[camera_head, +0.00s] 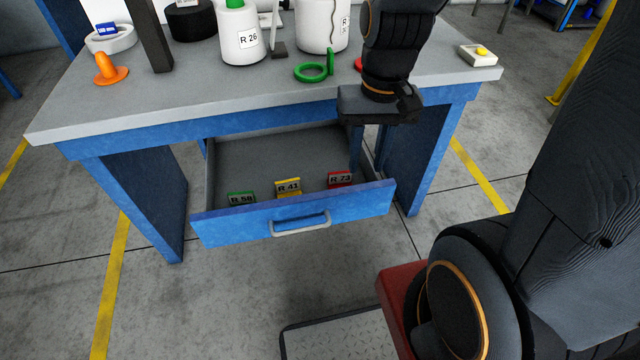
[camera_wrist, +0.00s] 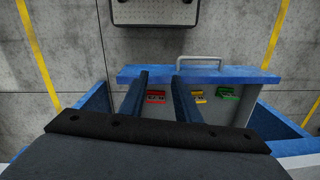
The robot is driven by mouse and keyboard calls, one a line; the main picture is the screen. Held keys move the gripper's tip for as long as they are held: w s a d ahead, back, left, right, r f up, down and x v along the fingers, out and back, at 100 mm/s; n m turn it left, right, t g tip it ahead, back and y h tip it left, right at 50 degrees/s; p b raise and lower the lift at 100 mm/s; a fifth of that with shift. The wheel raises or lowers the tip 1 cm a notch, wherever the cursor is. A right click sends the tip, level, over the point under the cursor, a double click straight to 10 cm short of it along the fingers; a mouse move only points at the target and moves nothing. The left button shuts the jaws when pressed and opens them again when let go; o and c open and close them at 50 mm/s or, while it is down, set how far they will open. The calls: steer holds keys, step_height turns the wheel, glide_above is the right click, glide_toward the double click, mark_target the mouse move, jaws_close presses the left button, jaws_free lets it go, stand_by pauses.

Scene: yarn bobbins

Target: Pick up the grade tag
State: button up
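Three grade tags lie in the open drawer near its front panel. They are a green tag reading R 58 (camera_head: 241,198), a yellow tag reading R 41 (camera_head: 288,187) and a red tag reading R 73 (camera_head: 340,179). My gripper (camera_head: 368,158) points down over the right side of the drawer, above and behind the red tag. In the wrist view my gripper (camera_wrist: 160,78) has its fingers apart with nothing held. There the red tag (camera_wrist: 155,97) shows between the fingers, and the yellow tag (camera_wrist: 199,96) and green tag (camera_wrist: 228,93) lie to the right.
The blue drawer (camera_head: 225,229) is pulled out under the grey tabletop (camera_head: 190,100). On the table stand white bobbins, one labelled R 26 (camera_head: 240,38), an orange hook (camera_head: 110,69), a green ring (camera_head: 312,72) and a button box (camera_head: 478,55). The drawer's rear floor is clear.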

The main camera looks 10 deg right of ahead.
steer(key=w+f+m+y+p, duration=0.25)
steer(key=w+f+m, duration=0.25)
steer(key=w+m, duration=0.3)
steer(key=m+y+p, duration=0.1)
steer(key=m+p, duration=0.2)
steer(key=m, duration=0.6)
glide_toward(340, 172)
steer(key=shift+s+a+f, duration=0.2)
steer(key=shift+a+f, duration=0.05)
steer(key=shift+f, duration=0.15)
steer(key=shift+s+a+f, duration=0.2)
steer(key=shift+f, duration=0.25)
steer(key=shift+w+f+t+y, duration=0.1)
steer(key=shift+f+t+y, duration=0.15)
steer(key=shift+f+t, duration=0.05)
steer(key=shift+d+p+x, duration=0.1)
steer(key=shift+p+x, duration=0.25)
steer(key=shift+x, duration=1.55)
steer(key=shift+d+p+x, duration=0.15)
steer(key=shift+p+x, duration=0.2)
steer(key=shift+x, duration=1.6)
steer(key=shift+w, duration=0.1)
jaws_close()
